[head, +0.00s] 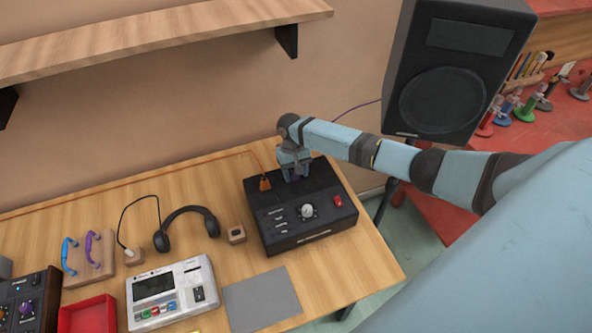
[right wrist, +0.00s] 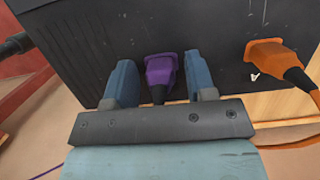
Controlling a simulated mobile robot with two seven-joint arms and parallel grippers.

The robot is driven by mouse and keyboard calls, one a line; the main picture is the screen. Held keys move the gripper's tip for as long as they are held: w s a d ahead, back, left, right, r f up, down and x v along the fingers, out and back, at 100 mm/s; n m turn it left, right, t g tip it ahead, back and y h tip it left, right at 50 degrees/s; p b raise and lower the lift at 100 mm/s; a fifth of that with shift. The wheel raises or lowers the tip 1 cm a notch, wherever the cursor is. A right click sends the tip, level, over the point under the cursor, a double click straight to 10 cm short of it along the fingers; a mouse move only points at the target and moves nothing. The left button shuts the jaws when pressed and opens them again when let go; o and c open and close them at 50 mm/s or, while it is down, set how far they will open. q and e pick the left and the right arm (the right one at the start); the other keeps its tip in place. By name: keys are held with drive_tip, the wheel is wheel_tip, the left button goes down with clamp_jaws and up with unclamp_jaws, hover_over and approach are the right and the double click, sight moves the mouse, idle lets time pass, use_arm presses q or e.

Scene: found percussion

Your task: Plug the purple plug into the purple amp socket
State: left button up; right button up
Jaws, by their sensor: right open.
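The black amp (head: 318,228) stands at the right of the wooden table. The purple plug (right wrist: 163,75) stands at the amp's back part in the right wrist view, its head against the dark amp surface. A little purple also shows below my gripper in the head view. The purple socket is hidden, and I cannot tell how deep the plug sits. My right gripper (right wrist: 160,80) is open, one blue finger on each side of the plug, with small gaps. It also shows over the amp's back edge in the head view (head: 293,172). My left gripper is out of view.
An orange plug (right wrist: 268,60) with its cable is at the amp beside the purple one. A purple cable (head: 357,108) runs behind my arm toward the black speaker (head: 440,100). Headphones (head: 187,211), a white drum machine (head: 170,292) and a grey mat (head: 262,300) lie left of the amp.

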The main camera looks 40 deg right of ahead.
drive_tip(key=shift+a+f, duration=0.1)
drive_tip(key=shift+a, duration=0.05)
drive_tip(key=b+v, duration=0.1)
drive_tip(key=v, duration=1.3)
drive_tip(key=shift+b, duration=0.4)
drive_tip(key=shift+s, duration=0.15)
